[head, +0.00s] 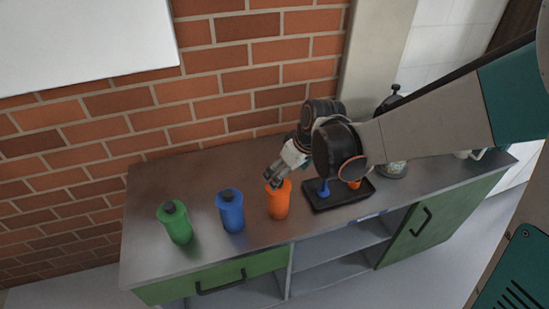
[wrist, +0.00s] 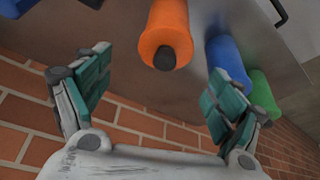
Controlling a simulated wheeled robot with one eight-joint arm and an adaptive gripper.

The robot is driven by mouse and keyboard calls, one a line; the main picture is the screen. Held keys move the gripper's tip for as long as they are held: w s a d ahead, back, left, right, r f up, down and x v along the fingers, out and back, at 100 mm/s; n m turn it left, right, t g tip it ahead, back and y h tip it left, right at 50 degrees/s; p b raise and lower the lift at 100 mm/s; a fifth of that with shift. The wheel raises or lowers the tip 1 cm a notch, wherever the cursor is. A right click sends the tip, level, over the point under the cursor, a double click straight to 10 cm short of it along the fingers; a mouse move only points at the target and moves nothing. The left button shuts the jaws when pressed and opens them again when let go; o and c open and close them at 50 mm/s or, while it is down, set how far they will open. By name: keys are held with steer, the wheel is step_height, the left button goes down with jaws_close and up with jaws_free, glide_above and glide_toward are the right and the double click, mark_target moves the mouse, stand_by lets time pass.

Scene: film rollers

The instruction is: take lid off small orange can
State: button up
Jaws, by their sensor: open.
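The orange can (head: 279,204) stands upright on the grey counter, right of the blue can. In the head view its top is partly covered by my gripper (head: 276,176). In the wrist view the orange can (wrist: 168,32) is at the top centre, with a dark knob (wrist: 165,58) on its end. My gripper (wrist: 158,75) is open and empty, its teal-padded fingers spread to either side of the can's top. The fingers appear apart from the knob.
A blue can (head: 231,212) and a green can (head: 178,224) stand to the left. A dark tray (head: 324,205) with small blue and orange pieces lies to the right. A brick wall (head: 130,115) rises behind the counter (head: 140,262). The counter's front left is clear.

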mark_target(284, 189)
steer(key=shift+a+b+x, duration=0.15)
steer(key=shift+b+x, duration=0.5)
steer(key=shift+x, duration=0.95)
steer(key=shift+a+b+x, duration=0.2)
steer(key=shift+b+x, duration=0.45)
steer(key=shift+x, duration=0.9)
steer(key=shift+s+r, duration=0.1)
steer(key=shift+r, duration=0.05)
steer(key=c, duration=1.1)
